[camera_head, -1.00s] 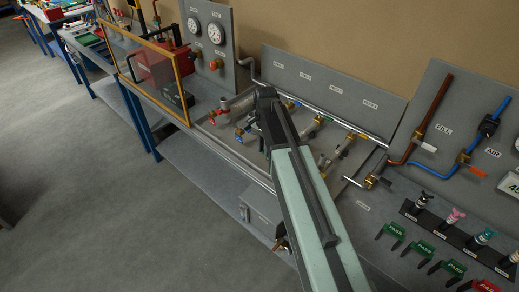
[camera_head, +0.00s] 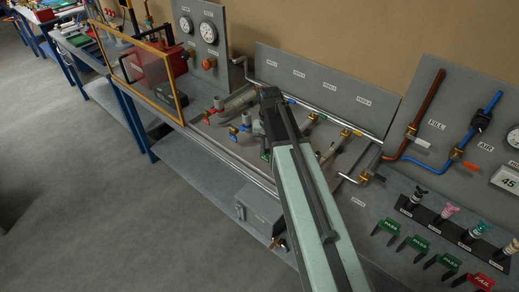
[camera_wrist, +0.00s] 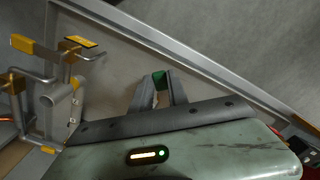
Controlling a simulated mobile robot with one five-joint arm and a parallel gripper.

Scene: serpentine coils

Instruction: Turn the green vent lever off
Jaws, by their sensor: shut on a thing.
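The green vent lever (camera_wrist: 159,78) shows as a small green piece between the dark fingers of my gripper (camera_wrist: 161,92) in the wrist view. The fingers are shut on it, one on each side. In the head view a bit of green (camera_head: 265,155) shows just below the end of my arm, over the grey tray of pipework. My arm hides most of the gripper there. The lever's pivot and its full angle are hidden.
Red (camera_head: 218,103) and blue (camera_head: 233,130) valve handles stand left of my arm, with yellow-handled valves (camera_head: 345,132) to the right.

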